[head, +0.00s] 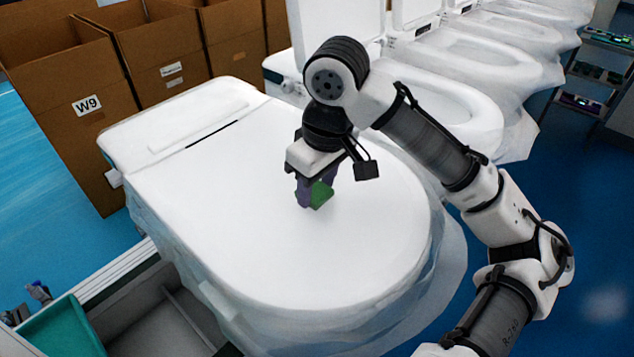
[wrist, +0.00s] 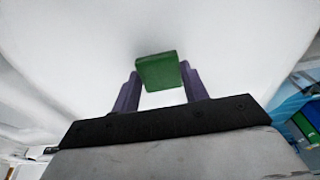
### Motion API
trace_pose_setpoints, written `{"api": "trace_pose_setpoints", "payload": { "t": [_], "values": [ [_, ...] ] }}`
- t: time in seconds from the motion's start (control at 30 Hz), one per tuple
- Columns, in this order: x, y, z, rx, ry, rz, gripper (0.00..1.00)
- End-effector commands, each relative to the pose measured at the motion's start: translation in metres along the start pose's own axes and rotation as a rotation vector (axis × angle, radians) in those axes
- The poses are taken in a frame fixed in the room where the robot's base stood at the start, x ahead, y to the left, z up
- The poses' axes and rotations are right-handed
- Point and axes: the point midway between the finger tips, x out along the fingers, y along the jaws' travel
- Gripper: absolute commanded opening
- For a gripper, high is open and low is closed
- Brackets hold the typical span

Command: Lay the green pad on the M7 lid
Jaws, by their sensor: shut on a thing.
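The green pad (head: 321,194) is a small green block between the purple fingers of my gripper (head: 308,192), over the middle of the closed white lid (head: 260,230) of the nearest toilet. No M7 label is readable on it. In the wrist view the pad (wrist: 158,71) sits between the tips of my gripper (wrist: 160,85), with the white lid (wrist: 230,40) behind it. My gripper is shut on the pad. I cannot tell whether the pad touches the lid or hangs just above it.
More toilets with raised lids (head: 440,95) stand in a row behind. Cardboard boxes, one marked W9 (head: 87,104), stand at the back left. A grey tray (head: 150,320) with a teal bin (head: 60,330) is at the lower left. A shelf (head: 600,75) is at the right. The lid around my gripper is clear.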

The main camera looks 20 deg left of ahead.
Motion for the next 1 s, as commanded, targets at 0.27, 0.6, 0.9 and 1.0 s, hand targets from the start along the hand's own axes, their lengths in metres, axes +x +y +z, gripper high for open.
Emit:
{"api": "trace_pose_setpoints", "payload": {
  "t": [0.27,0.6,0.9,1.0],
  "values": [
    [0.004,0.0,0.001,0.0,0.0,0.001,0.23],
    [0.006,0.0,0.001,0.0,0.0,0.001,0.66],
    [0.002,0.0,0.0,0.0,0.0,0.001,0.66],
    [-0.006,0.001,0.0,0.001,0.001,0.004,0.66]
  ]
}}
